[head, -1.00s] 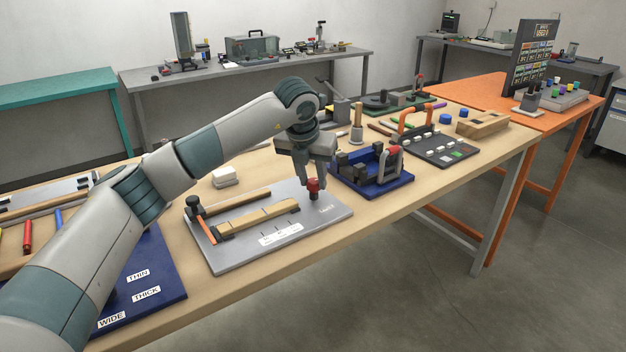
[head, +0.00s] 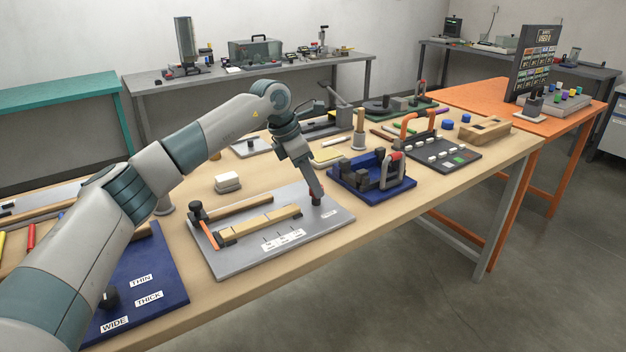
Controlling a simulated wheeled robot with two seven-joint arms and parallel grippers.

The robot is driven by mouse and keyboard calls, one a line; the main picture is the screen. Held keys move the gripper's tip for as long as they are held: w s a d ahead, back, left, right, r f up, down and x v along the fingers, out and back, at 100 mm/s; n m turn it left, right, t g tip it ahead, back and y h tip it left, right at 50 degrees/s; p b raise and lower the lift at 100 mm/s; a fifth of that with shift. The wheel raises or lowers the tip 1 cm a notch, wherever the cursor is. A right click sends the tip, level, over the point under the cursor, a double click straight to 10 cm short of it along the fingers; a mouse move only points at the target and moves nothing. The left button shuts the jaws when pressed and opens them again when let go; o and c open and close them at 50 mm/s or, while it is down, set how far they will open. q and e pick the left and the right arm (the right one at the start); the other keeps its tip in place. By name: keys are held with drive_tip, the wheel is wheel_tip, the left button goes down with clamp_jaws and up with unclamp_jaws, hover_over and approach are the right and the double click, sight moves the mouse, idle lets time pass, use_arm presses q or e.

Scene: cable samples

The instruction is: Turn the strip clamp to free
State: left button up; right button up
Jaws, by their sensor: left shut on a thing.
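A grey board (head: 270,262) lies on the wooden table, with a wooden strip block (head: 262,221), an orange strip (head: 209,234) and a black-topped post (head: 196,210) on it. My left gripper (head: 316,193) reaches down from above and is shut on the clamp knob. The fingers hide most of the knob's top. My right gripper is not in view.
A blue fixture (head: 345,188) with a red-topped handle stands close right of the board. A white block (head: 227,182) lies behind it. A blue board (head: 170,298) marked THIN, THICK and WIDE is at the front left. The table's front edge is clear.

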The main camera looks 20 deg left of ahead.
use_arm(q)
drive_tip(key=m, duration=0.1)
drive_tip(key=m+g+p, duration=0.1)
drive_tip(key=m, duration=0.1)
drive_tip(key=shift+w+a+r+h, duration=0.1)
drive_tip(key=shift+w+h, duration=0.1)
drive_tip(key=shift+h, duration=0.1)
drive_tip(key=shift+w+m+g+p, duration=0.1)
drive_tip(key=shift+m+g+p, duration=0.45)
drive_tip(key=shift+m, duration=0.85)
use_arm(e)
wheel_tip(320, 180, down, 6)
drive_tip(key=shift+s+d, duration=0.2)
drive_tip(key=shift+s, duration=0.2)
use_arm(q)
drive_tip(key=o, duration=1)
drive_tip(key=shift+o, duration=0.2)
